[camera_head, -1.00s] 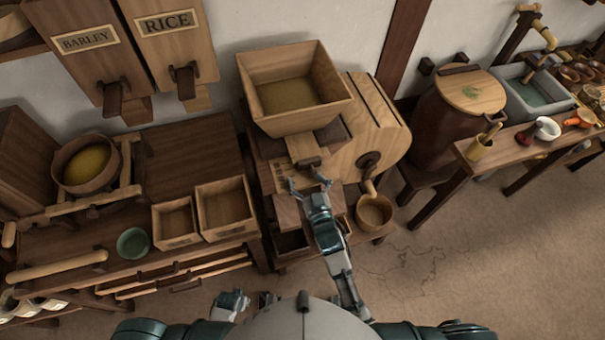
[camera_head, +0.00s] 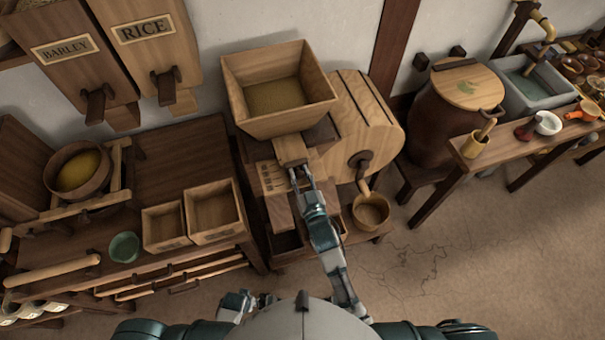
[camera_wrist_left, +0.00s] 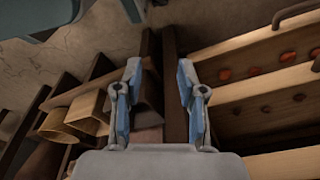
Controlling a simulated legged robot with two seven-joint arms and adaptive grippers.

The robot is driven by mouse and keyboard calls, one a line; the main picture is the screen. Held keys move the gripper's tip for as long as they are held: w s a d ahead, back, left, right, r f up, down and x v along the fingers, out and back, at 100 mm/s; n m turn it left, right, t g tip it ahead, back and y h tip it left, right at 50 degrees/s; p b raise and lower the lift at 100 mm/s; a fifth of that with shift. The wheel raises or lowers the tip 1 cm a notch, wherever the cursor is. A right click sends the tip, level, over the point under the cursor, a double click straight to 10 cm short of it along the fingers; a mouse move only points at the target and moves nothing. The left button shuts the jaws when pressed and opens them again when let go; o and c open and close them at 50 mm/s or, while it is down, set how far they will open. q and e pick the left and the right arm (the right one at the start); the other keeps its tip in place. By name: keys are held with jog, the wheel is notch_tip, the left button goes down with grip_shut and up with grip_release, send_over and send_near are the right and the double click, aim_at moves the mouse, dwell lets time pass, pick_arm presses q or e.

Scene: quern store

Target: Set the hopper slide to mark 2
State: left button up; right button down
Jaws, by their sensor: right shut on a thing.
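The hopper (camera_head: 306,113) is a square wooden bin with grain inside, on top of the mill. The hopper slide (camera_head: 291,148) is a pale wooden tongue sticking out below its front. A panel with small dark marks (camera_head: 268,178) lies left of the slide; I cannot read which mark the slide is at. My right gripper (camera_head: 299,174) is shut on the slide's dark front end, which its fingers partly hide. My left gripper (camera_head: 240,301) is low near my body; in the left wrist view (camera_wrist_left: 158,95) its fingers are apart with nothing held between them.
The mill's round wooden housing (camera_head: 365,115) with a crank (camera_head: 362,165) stands right of the slide, above a round wooden bowl (camera_head: 371,212). Two open boxes (camera_head: 213,210) and a green bowl (camera_head: 125,247) sit on the left bench. Floor at right is clear.

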jog(key=shift+s+d+f, duration=0.1)
jog(key=shift+s+d, duration=0.1)
jog(key=v, duration=0.1)
jog(key=p+v, duration=0.2)
jog(key=v, duration=0.1)
jog(key=shift+a, duration=0.3)
jog(key=shift+s+d, duration=0.3)
jog(key=shift+s, duration=0.1)
pick_arm(q)
jog(key=s+f, duration=0.1)
jog(key=s+a+f, duration=0.1)
jog(key=f, duration=0.1)
jog(key=s+f, duration=0.1)
jog(key=shift+s+a+f, duration=0.25)
jog(key=shift+s+a, duration=0.05)
pick_arm(e)
jog(key=shift+w+f, duration=0.1)
jog(key=c, duration=1.1)
grip_release()
jog(key=shift+a, duration=0.15)
jog(key=shift+o, duration=1.4)
jog(key=shift+w+a, duration=0.15)
pick_arm(q)
jog(key=shift+a, duration=0.15)
